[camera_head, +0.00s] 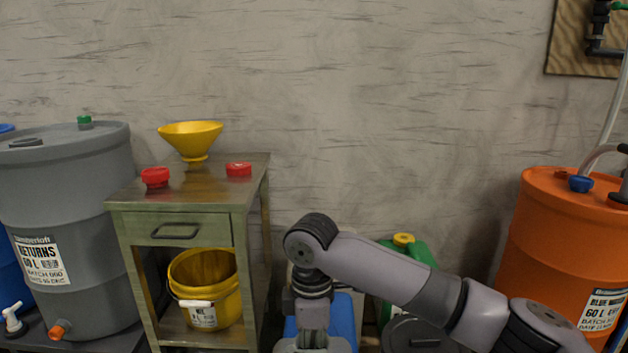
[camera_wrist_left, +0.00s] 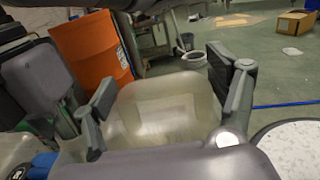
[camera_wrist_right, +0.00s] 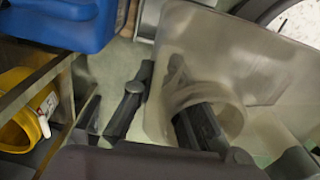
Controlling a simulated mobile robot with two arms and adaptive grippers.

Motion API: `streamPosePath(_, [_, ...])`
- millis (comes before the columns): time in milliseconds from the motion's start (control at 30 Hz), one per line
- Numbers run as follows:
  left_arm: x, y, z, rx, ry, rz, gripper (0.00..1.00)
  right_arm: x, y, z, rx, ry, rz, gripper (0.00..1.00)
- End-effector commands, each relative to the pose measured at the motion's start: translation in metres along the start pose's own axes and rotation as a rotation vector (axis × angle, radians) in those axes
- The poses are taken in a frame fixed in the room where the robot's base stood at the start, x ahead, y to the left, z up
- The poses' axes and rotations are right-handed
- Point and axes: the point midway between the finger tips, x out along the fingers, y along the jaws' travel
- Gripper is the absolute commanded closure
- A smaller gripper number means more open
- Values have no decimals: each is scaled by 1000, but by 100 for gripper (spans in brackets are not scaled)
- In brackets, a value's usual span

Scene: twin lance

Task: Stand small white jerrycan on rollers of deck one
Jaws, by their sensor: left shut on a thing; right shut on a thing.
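A pale, translucent white jerrycan (camera_wrist_left: 160,98) fills the middle of the left wrist view. My left gripper (camera_wrist_left: 165,112) has one finger on each side of it and is shut on it. The jerrycan also shows large in the right wrist view (camera_wrist_right: 240,55). There my right gripper (camera_wrist_right: 162,115) has one finger outside the wall and the other at a round, see-through part, and is shut on it. In the head view my right gripper (camera_head: 312,342) points down at the bottom edge, and the left is out of sight. I cannot make out the deck one rollers.
An orange drum (camera_head: 555,225) stands right, a grey drum (camera_head: 75,200) left. A small cabinet (camera_head: 185,230) holds a yellow funnel (camera_head: 190,135), red caps and a yellow bucket (camera_head: 205,285). A green jerrycan (camera_head: 421,253) and a blue jerrycan (camera_wrist_right: 65,20) stand close to my right arm.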

Motion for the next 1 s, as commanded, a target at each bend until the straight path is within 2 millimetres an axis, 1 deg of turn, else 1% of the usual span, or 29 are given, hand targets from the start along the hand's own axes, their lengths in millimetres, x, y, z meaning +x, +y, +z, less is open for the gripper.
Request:
streamPosePath(33, [1, -5, -7, -5, 0, -10, 58, 6, 0, 2, 4, 0, 2, 100])
streamPosePath(200, [1, -7, -22, -3, 0, -10, 58, 22, -1, 1, 5, 0, 3, 100])
streamPosePath(400, [1, -6, -28, 2, 0, -11, 58, 28, -1, 1, 6, 0, 5, 100])
streamPosePath(567, [1, 4, -23, 4, 1, -9, 58, 21, 9, 1, 7, 0, 6, 100])
streamPosePath(900, [3, 42, 3, 4, 1, -9, 58, -4, 46, 2, 7, -1, 5, 100])
streamPosePath(1000, [3, 50, 8, 3, 2, -10, 58, -9, 55, 3, 8, 0, 5, 100])
